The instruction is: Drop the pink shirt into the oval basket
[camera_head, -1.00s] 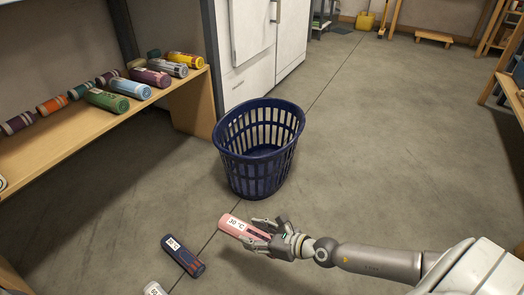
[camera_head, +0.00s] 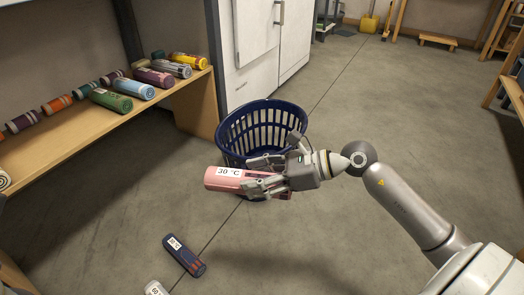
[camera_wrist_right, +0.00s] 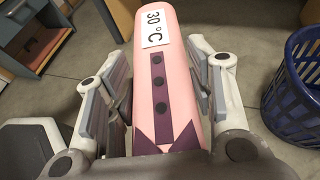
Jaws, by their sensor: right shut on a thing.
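The pink shirt (camera_head: 222,178) is a rolled bundle with a "30 °C" label. My right gripper (camera_head: 264,174) is shut on it and holds it above the floor, in front of the basket in the head view. In the right wrist view the shirt (camera_wrist_right: 163,75) lies between both fingers of the right gripper (camera_wrist_right: 160,95), showing dark buttons and a purple collar pattern. The oval basket (camera_head: 232,132) is dark blue with slotted sides and stands upright on the floor. Its lower front is hidden behind the shirt and gripper. It also shows at the right of the wrist view (camera_wrist_right: 294,100). My left gripper is out of view.
A dark blue rolled garment (camera_head: 184,256) and a white one (camera_head: 156,288) lie on the floor at the front. A wooden shelf (camera_head: 60,147) at the left holds several rolled garments. White cabinets (camera_head: 262,50) stand behind the basket. Floor to the right is clear.

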